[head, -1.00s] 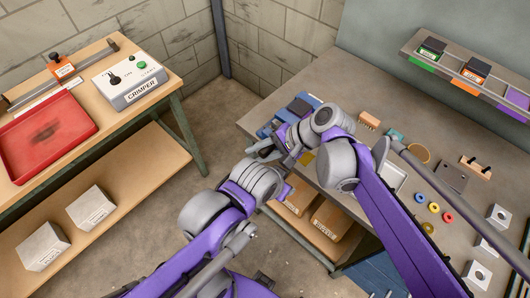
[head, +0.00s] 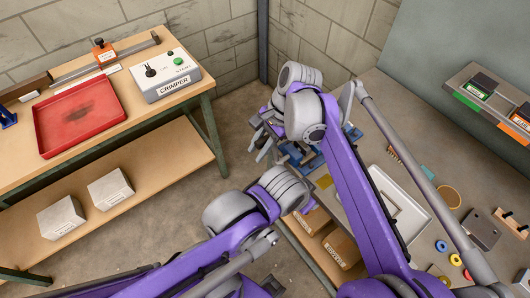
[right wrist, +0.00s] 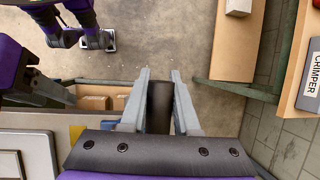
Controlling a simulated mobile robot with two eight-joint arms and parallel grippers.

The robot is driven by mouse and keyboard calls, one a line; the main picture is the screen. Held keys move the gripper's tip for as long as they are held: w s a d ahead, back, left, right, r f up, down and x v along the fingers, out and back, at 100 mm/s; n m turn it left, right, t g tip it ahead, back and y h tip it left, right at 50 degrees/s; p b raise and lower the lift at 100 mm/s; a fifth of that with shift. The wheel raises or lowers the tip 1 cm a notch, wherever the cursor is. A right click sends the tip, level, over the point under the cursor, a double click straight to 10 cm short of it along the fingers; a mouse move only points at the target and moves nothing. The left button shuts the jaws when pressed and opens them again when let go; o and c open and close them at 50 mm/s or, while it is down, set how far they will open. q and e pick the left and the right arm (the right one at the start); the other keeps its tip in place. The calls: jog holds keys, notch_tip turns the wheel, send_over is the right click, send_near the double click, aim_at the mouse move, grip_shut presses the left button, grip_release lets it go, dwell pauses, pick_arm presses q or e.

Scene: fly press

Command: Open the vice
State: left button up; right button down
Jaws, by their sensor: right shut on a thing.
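The blue vice (head: 296,154) sits at the near left corner of the grey workbench, mostly hidden behind my right arm in the head view. My right gripper (head: 263,142) is just left of it, beyond the bench edge. In the right wrist view its two grey fingers (right wrist: 160,78) stand on either side of a dark rounded bar (right wrist: 160,108), shut on it. The bar looks like the vice handle, but its joint to the vice is hidden.
The workbench (head: 447,178) carries a white tray (head: 388,203), colored rings and blocks. A wooden bench to the left holds a red tray (head: 52,148) and a crimper box (head: 167,77). Open floor lies between the benches.

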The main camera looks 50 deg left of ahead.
jog(key=shift+a+f, duration=0.5)
jog(key=shift+a, duration=0.2)
jog(key=shift+d+f, duration=0.1)
dwell(0.7)
jog(key=c, duration=0.7)
grip_release()
jog(key=shift+o, duration=0.2)
jog(key=v, duration=1.1)
